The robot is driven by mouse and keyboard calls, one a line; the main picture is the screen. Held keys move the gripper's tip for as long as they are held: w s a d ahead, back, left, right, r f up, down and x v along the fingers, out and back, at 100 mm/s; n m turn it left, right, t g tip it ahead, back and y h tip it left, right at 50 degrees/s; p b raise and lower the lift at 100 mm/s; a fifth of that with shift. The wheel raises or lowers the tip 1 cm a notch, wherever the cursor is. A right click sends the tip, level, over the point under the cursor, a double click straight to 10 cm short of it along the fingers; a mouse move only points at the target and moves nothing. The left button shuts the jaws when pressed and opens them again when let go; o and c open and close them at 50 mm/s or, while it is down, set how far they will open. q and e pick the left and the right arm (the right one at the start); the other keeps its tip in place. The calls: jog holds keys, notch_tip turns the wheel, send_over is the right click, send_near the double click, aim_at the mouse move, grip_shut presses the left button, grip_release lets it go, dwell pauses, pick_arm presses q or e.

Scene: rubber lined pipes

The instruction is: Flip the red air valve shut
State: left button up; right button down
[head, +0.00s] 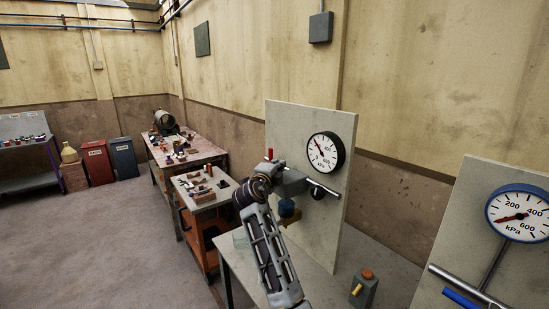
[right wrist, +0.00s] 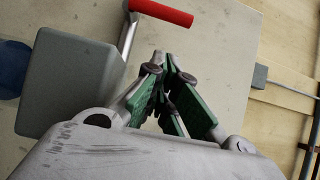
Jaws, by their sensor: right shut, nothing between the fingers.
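The air valve's red lever (right wrist: 160,12) is at the top of the right wrist view, on a bare metal stem beside a grey box-shaped body (right wrist: 72,85). In the head view, its red end (head: 270,153) stands up just above my right gripper (head: 289,182), in front of the pale upright panel (head: 290,130). In the right wrist view, my right gripper (right wrist: 166,68) is shut and empty. Its green-padded fingers are below and to the right of the lever, apart from it in the picture. My arm hides part of the valve in the head view. My left gripper is out of view.
A black-rimmed gauge (head: 326,152) is on the panel, with a blue round part (head: 288,211) lower down. A grey box with an orange button (head: 366,277) stands on the table in front. A second panel with a blue gauge (head: 518,213) is at right.

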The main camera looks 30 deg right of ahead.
aim_at(271, 158)
jog(key=shift+p+x, duration=0.35)
jog(key=shift+x, duration=0.8)
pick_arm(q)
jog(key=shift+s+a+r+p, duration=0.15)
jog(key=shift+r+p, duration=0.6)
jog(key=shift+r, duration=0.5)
pick_arm(e)
jog(key=shift+w+d, duration=0.2)
jog(key=shift+w, duration=1.7)
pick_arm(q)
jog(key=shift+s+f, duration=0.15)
pick_arm(e)
jog(key=shift+w, duration=0.2)
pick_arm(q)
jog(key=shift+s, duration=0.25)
pick_arm(e)
jog(key=shift+s+r, duration=0.1)
jog(key=shift+r, duration=0.05)
pick_arm(q)
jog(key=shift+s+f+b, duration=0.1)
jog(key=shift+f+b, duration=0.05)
jog(key=shift+b, duration=0.15)
pick_arm(e)
jog(key=shift+n, duration=0.4)
